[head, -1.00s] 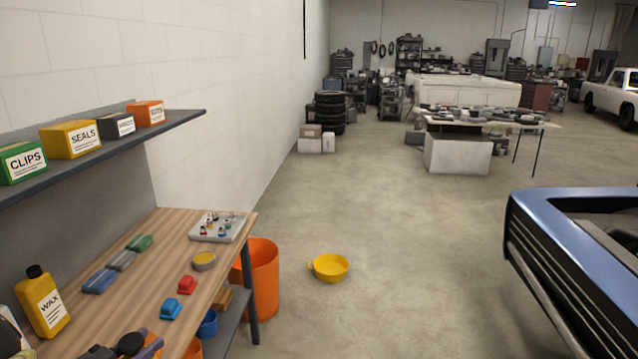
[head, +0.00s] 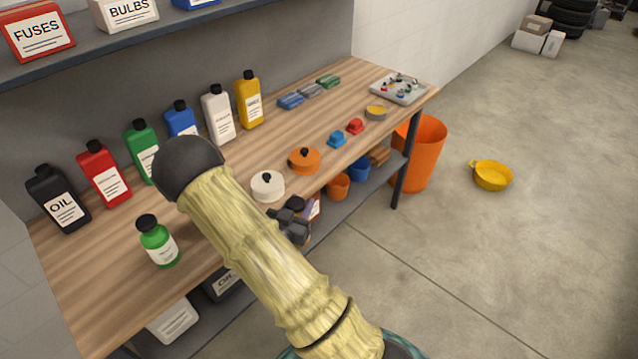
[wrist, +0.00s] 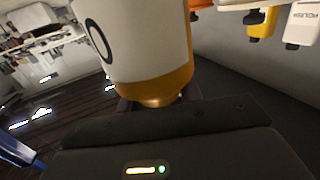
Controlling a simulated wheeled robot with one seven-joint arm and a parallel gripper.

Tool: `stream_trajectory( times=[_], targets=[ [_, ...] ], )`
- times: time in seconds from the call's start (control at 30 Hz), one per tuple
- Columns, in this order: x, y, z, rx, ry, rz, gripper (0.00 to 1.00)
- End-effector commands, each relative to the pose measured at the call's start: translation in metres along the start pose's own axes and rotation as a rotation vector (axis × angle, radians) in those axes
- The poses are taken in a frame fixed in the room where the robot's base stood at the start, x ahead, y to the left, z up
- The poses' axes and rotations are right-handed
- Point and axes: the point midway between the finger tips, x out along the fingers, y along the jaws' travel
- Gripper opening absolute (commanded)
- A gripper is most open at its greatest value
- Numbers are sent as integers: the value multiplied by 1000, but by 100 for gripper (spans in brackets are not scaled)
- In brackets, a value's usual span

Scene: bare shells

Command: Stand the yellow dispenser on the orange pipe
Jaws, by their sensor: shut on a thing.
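My gripper (head: 292,222) is beyond the bench's front edge, partly behind my arm in the head view. In the wrist view it is shut on the yellow dispenser (wrist: 172,82), which has a white label with a black ring and a rounded yellow-orange end by the jaws. In the head view the dispenser is not clearly seen. A white, purple and orange patch (head: 315,209) shows beside the gripper; I cannot tell whether it is part of the held thing. I see nothing that I can clearly name as the orange pipe.
An orange bucket (head: 425,150) and a yellow pan (head: 491,176) are on the floor.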

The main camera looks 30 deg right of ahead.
Motion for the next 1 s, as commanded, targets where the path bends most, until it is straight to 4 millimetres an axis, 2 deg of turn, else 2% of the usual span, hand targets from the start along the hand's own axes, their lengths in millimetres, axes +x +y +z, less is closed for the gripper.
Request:
stream_trajectory(
  times=[0.03,0.2,0.7,0.83,1.0],
  targets=[
    [-4,-4,14,-13,-2,-60,0],
    [-16,-19,54,-23,-2,-250,0],
    [-56,-38,157,-42,0,-701,0],
    [-65,-41,176,-45,1,-796,0],
    [-69,-44,185,-44,3,-859,0]
  ],
)
